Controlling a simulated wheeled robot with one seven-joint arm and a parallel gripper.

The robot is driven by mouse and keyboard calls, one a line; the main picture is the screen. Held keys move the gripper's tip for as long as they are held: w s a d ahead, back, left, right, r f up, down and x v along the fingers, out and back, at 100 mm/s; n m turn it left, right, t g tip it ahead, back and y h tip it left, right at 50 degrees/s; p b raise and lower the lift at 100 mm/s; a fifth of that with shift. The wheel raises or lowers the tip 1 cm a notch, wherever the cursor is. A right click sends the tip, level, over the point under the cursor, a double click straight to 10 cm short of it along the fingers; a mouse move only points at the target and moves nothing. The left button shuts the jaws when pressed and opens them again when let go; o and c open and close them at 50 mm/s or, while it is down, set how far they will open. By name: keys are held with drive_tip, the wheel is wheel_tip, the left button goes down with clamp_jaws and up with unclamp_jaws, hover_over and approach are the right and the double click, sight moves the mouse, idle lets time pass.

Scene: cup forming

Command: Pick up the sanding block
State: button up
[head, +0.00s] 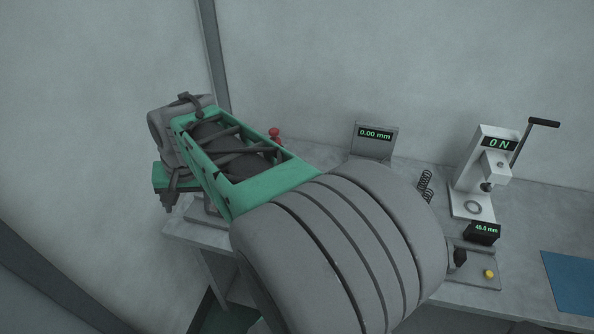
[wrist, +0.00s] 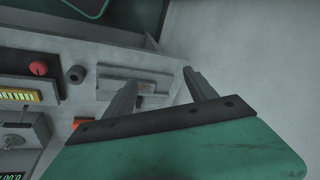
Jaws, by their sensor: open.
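My gripper (wrist: 160,77) is open, with its two dark fingers spread above the bench in the wrist view. A small pale grey and brownish block (wrist: 146,88), which looks like the sanding block, lies low in the gap between the fingers, nearer the left finger. The left finger partly hides it. I see no contact between fingers and block. In the head view my gripper (head: 167,203) points down at the bench's left end, and my arm hides much of that area; the block cannot be made out there.
A red knob (wrist: 38,68), a dark cylinder (wrist: 76,74), a yellow ribbed piece (wrist: 22,95) and an orange piece (wrist: 82,122) are left of the fingers. A press (head: 482,170), gauge display (head: 374,140) and blue mat (head: 570,282) are farther right along the bench.

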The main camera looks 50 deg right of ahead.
drive_tip(key=w+d+f+m+p, duration=0.1)
drive_tip(key=w+d+f+m, duration=0.15)
drive_tip(key=d+m, duration=0.6)
drive_tip(key=w+d+f+m+p, duration=0.1)
drive_tip(key=w+d+m, duration=0.25)
drive_tip(key=d, duration=1.05)
drive_tip(key=s+d+f+m, duration=0.3)
drive_tip(key=d, duration=0.3)
drive_tip(key=s+d+f+m+y, duration=0.1)
drive_tip(key=s+d+f+m, duration=0.2)
drive_tip(key=d, duration=0.3)
drive_tip(key=s+d+f+m+t+p, duration=0.1)
drive_tip(key=s+d+f+m, duration=0.2)
drive_tip(key=d+m, duration=0.2)
drive_tip(key=shift+s+d+f, duration=0.15)
drive_tip(key=shift+s+d, duration=0.05)
drive_tip(key=shift+d, duration=0.2)
drive_tip(key=shift+s+d+f, duration=0.15)
drive_tip(key=shift+d, duration=0.2)
wheel_tip(320, 180, down, 3)
drive_tip(key=shift+d+r+m, duration=0.1)
drive_tip(key=shift+m, duration=0.3)
drive_tip(key=p+x, duration=0.2)
drive_tip(key=x, duration=0.3)
drive_tip(key=shift+w, duration=0.25)
clamp_jaws()
